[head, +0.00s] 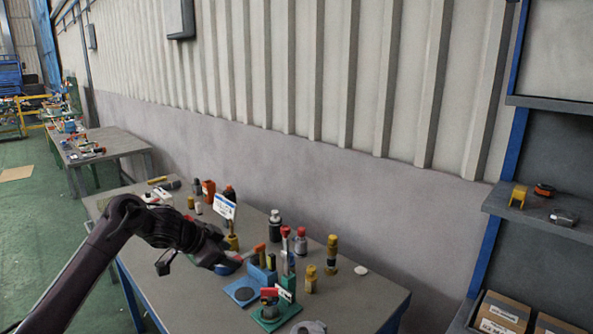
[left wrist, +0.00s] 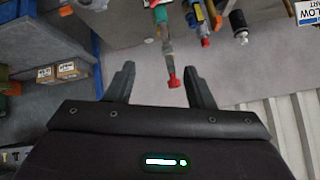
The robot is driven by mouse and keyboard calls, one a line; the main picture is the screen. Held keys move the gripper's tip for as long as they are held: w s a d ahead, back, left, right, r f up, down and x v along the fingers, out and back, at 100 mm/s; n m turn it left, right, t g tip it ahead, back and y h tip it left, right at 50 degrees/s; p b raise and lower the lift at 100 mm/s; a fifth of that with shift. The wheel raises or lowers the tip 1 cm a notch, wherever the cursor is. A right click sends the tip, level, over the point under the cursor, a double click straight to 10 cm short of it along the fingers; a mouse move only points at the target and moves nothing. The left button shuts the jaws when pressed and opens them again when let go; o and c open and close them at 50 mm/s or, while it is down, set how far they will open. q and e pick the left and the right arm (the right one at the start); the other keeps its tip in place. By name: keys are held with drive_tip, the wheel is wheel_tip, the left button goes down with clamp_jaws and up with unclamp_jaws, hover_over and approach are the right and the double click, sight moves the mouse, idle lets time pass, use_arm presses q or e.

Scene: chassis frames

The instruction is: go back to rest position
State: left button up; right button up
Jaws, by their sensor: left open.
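My left arm comes in from the left over the table (head: 355,302). My left gripper (head: 232,263) is above the near side of the table, close to a blue plate (head: 241,292). The left wrist view shows my left gripper (left wrist: 158,78) with its two dark fingers spread apart and nothing held. A red-tipped upright tool (left wrist: 174,80) appears between the fingers in that view, beyond them; it also shows in the head view (head: 285,233). My right gripper is not in view.
Bottles, yellow-and-black cylinders (head: 332,254) and a small sign (head: 223,207) crowd the table. A green base (head: 277,314) stands near the front. A corrugated wall (head: 290,70) is behind. A shelf (head: 545,214) with boxes (head: 502,314) is at right. Green floor (head: 30,225) is open at left.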

use_arm(q)
drive_tip(key=s+d+f+n+t+y, duration=0.1)
drive_tip(key=s+d+f, duration=0.4)
drive_tip(key=f, duration=0.2)
drive_tip(key=s+d+f+n+t+y, duration=0.1)
drive_tip(key=s+d+f, duration=0.3)
drive_tip(key=s+f, duration=0.25)
drive_tip(key=s+a+f+n+g+y, duration=0.1)
drive_tip(key=s+a+f+n+g, duration=0.2)
drive_tip(key=s, duration=0.6)
drive_tip(key=s+a+n+g+y, duration=0.15)
drive_tip(key=s+a, duration=0.25)
drive_tip(key=s, duration=0.6)
drive_tip(key=s+a+f+n+g+y, duration=0.15)
drive_tip(key=s+a+n, duration=0.25)
drive_tip(key=s, duration=0.5)
wheel_tip(320, 180, down, 34)
drive_tip(key=s+b, duration=0.3)
drive_tip(key=s+a+f+g+b, duration=0.1)
drive_tip(key=s+a+f+b, duration=0.1)
drive_tip(key=s+f, duration=1.6)
drive_tip(key=shift+s+a+f+m+g+b, duration=0.2)
drive_tip(key=shift+a+f+m+g+b, duration=0.3)
drive_tip(key=shift+a, duration=0.4)
